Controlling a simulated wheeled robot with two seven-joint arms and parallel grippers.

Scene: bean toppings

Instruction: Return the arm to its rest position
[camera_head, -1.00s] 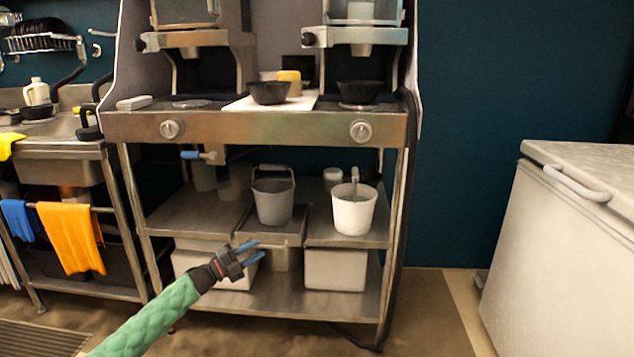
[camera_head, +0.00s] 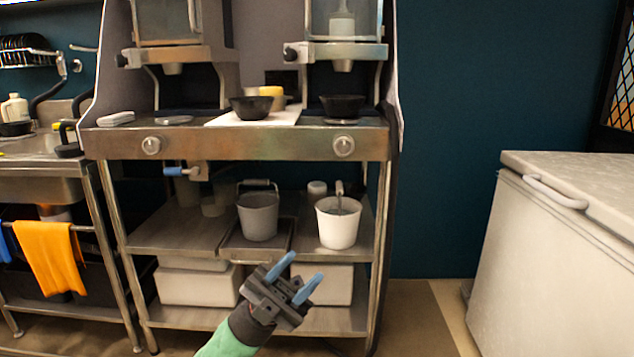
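My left gripper (camera_head: 294,280) shows low in the middle of the head view, on a green-sleeved arm that comes in from the bottom. Its two blue fingers are apart and nothing is between them. It is in front of the lower shelves of the steel stand, below the grey bucket (camera_head: 258,215) and the white bucket (camera_head: 338,228). It covers part of a white bin (camera_head: 330,284) on the bottom shelf. My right gripper is not in view.
The steel counter (camera_head: 215,144) carries two dispensers, a black bowl (camera_head: 250,107) on a white board and another black bowl (camera_head: 342,105) to its right. A white chest freezer (camera_head: 560,260) stands at the right. A sink with an orange towel (camera_head: 52,262) is at the left. Floor between stand and freezer is clear.

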